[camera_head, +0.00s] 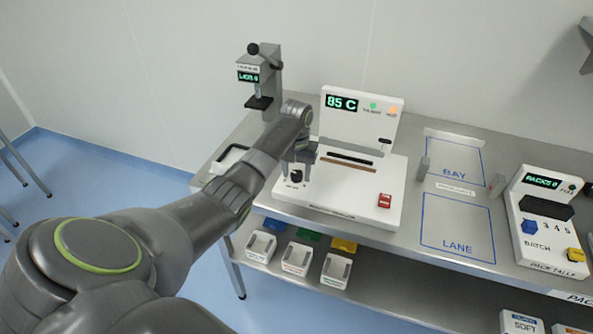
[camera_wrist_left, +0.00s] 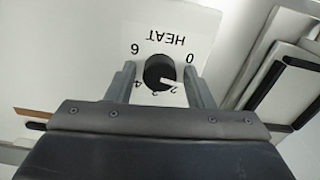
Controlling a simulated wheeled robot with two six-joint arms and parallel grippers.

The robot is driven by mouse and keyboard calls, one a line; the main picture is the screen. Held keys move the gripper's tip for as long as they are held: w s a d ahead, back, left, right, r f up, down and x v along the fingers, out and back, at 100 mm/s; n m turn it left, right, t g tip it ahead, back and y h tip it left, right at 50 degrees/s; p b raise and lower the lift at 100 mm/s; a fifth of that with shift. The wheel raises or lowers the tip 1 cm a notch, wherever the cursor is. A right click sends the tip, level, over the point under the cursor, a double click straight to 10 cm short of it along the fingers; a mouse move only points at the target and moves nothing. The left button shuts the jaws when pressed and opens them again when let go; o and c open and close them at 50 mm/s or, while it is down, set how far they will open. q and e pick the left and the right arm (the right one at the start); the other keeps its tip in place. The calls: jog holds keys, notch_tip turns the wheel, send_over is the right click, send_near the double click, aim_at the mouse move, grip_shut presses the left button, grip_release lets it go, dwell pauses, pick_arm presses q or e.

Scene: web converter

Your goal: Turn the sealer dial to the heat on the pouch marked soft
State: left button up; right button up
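The sealer (camera_head: 350,200) is a white machine on the steel table, and its display (camera_head: 341,103) reads "85 C". Its black dial (camera_wrist_left: 160,72) sits on a panel printed HEAT with numbers around it, upside down in the wrist view. The dial's white pointer is towards the 2 side. My left gripper (camera_head: 299,165) is at the dial; in the left wrist view its fingers (camera_wrist_left: 159,82) are open on either side, with gaps between them and the dial. A white item with a label reading SOFT (camera_head: 525,325) is at the lower right, partly cut off. My right gripper is not seen.
The mat areas marked BAY (camera_head: 455,160) and LANE (camera_head: 457,228) are empty. A batch counter (camera_head: 545,225) stands at right, and a grey device (camera_head: 262,80) at back left. Several small bins (camera_head: 297,258) sit on the lower shelf. A red button (camera_head: 384,201) is on the sealer's front.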

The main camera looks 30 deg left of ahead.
pick_arm(q)
jog(key=c, duration=0.8)
